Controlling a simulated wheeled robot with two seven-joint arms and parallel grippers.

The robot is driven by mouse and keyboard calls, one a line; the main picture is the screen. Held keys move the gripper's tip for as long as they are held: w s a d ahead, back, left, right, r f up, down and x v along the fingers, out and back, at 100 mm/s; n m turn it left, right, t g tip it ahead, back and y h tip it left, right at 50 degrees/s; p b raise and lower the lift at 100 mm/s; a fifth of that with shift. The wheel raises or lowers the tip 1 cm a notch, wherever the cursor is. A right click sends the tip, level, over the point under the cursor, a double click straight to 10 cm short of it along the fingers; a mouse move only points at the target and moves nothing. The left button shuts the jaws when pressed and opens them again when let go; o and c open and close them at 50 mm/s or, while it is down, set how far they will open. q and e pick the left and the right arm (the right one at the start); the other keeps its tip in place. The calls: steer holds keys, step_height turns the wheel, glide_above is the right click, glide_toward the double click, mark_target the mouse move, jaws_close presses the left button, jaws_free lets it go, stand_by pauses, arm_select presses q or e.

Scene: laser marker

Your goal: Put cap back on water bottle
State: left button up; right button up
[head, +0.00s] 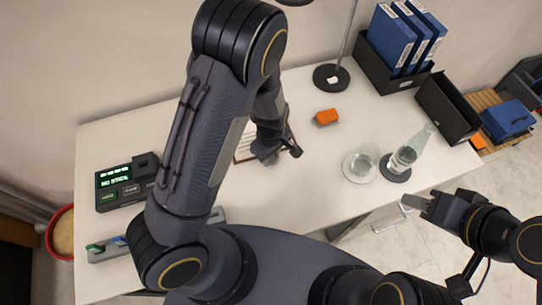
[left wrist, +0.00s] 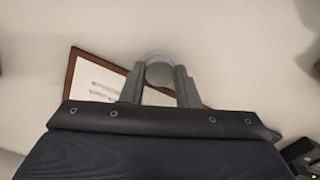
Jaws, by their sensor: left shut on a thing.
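The clear water bottle (head: 408,155) stands on a dark round coaster (head: 390,177) at the right of the table. Its label shows, and no cap can be made out on its narrow top. My left gripper (head: 284,156) is over the middle of the table, left of the bottle and well apart from it. In the left wrist view its fingers (left wrist: 160,86) are shut on a pale grey round cap (left wrist: 160,66). In the head view the cap is hidden or too small to tell. My right gripper (head: 416,202) is beyond the table's front edge, empty as far as I see.
A glass on a white saucer (head: 347,172) stands just left of the bottle. An orange block (head: 327,117), a lamp base (head: 331,77) and a black box with blue binders (head: 393,40) are behind. A brown-framed sheet (head: 243,154) lies under my left gripper.

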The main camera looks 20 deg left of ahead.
arm_select(q)
step_height(320, 180, up, 3)
steer(key=shift+f, duration=0.2)
steer(key=s+d+r+p, duration=0.1)
steer(key=s+d+r, duration=0.7)
steer(key=s, duration=0.3)
steer(key=shift+d+r, duration=0.35)
steer(key=shift+r, duration=0.45)
